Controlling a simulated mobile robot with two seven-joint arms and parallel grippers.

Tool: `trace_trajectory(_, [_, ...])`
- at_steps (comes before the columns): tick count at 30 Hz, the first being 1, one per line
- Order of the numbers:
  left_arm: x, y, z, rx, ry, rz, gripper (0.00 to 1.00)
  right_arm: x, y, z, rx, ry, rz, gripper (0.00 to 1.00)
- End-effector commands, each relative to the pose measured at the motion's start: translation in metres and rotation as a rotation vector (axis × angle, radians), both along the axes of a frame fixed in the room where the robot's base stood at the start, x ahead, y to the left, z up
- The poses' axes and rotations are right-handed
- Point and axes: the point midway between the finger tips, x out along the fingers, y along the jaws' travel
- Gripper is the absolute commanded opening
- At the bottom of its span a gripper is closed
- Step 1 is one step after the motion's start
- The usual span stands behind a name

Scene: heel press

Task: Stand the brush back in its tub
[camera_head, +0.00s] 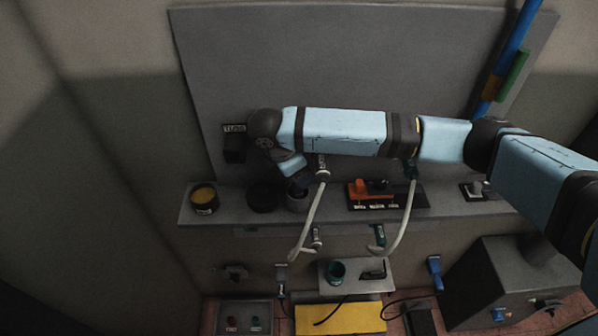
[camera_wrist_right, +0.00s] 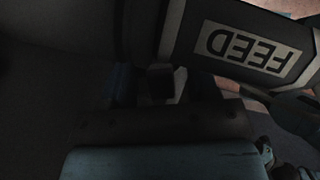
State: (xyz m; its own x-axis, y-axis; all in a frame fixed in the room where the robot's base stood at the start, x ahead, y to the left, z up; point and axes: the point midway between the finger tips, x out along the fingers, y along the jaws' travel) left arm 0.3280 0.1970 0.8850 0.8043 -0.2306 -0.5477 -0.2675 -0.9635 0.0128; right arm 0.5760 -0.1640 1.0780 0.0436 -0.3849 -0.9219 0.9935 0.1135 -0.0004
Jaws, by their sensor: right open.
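My right arm reaches in from the right across the back panel. My right gripper (camera_head: 299,184) points down at a grey cup-like tub (camera_head: 297,203) on the shelf. Its jaws are open, though the wrist hides most of them. I cannot make out the brush for sure; dark and reddish bits at the gripper are too small to name. The right wrist view is dark and shows a white FEED label (camera_wrist_right: 247,46) upside down, with a small dark block (camera_wrist_right: 161,81) beside it. My left gripper is not in view.
On the shelf (camera_head: 232,216), a tin with yellow contents (camera_head: 204,196) and a dark round container (camera_head: 262,198) stand left of the tub. An orange-and-black unit (camera_head: 372,194) stands to the right. Two pale curved hoses (camera_head: 311,220) hang in front. A green cup (camera_head: 336,271) stands lower down.

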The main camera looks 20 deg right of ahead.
Motion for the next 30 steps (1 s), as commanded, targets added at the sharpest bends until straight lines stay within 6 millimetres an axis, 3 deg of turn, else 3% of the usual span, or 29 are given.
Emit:
trace_trajectory(12, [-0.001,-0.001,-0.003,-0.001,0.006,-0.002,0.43,-0.003,0.033,0.079,0.001,-0.005,0.003,0.55])
trace_trajectory(18, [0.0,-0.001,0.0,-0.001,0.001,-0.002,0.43,-0.004,0.042,0.102,0.001,-0.002,0.002,0.55])
trace_trajectory(25, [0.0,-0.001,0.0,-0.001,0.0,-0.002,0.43,-0.006,0.046,0.105,0.007,0.0,0.0,0.55])
trace_trajectory(30, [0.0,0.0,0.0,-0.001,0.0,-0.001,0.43,-0.018,0.071,0.072,0.137,-0.009,-0.005,0.55])
